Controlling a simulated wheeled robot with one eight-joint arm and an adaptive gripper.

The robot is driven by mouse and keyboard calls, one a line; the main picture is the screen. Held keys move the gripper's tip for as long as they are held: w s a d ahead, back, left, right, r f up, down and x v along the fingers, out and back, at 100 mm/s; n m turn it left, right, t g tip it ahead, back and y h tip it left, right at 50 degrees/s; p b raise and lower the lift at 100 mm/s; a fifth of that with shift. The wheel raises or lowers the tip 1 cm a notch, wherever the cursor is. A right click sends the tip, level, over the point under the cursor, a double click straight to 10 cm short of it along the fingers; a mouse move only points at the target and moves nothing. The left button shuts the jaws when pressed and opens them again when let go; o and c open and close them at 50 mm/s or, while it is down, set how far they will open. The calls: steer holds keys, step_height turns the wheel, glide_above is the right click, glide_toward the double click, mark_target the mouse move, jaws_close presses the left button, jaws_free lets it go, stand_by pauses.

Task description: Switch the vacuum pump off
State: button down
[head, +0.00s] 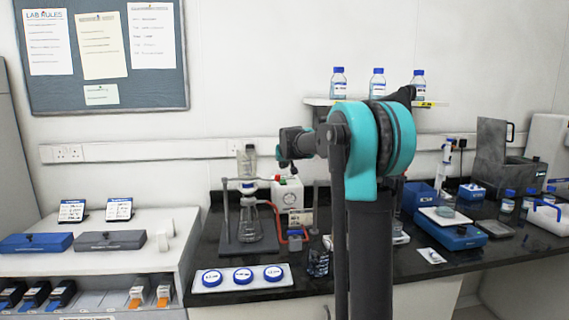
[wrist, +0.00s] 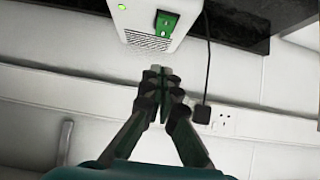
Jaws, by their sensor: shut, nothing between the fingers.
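The vacuum pump (head: 287,198) is a white box with a round dial, standing on the black bench behind the glassware in the head view. In the wrist view the pump (wrist: 143,14) is at the top, with a green rocker switch (wrist: 166,24), a lit green lamp (wrist: 121,6) and a slotted vent. My gripper (wrist: 157,72) is shut and empty, its tips a little below the vent in that picture and apart from the switch. In the head view my gripper (head: 283,164) is small and dark, above and near the pump.
A flask on a stand (head: 249,225) is left of the pump, with red tubing (head: 294,238) beside it. A white tray with blue-topped discs (head: 240,288) lies at the bench front. A wall socket (wrist: 224,122) and black plug show in the wrist view.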

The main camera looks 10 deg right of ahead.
mark_target(282, 180)
steer(key=x, duration=0.3)
steer(key=shift+w+f, duration=0.1)
steer(key=shift+w, duration=0.05)
step_height(282, 180, down, 2)
steer(key=shift+w+f, duration=0.1)
steer(key=shift+f, duration=0.85)
steer(key=shift+w, duration=0.1)
steer(key=shift+w+f+g, duration=0.1)
steer(key=shift+f+g, duration=0.1)
steer(key=shift+g, duration=0.2)
steer(key=shift+w, duration=0.1)
steer(key=shift+w+r, duration=0.25)
steer(key=shift+w, duration=0.4)
steer(key=shift+r, duration=0.1)
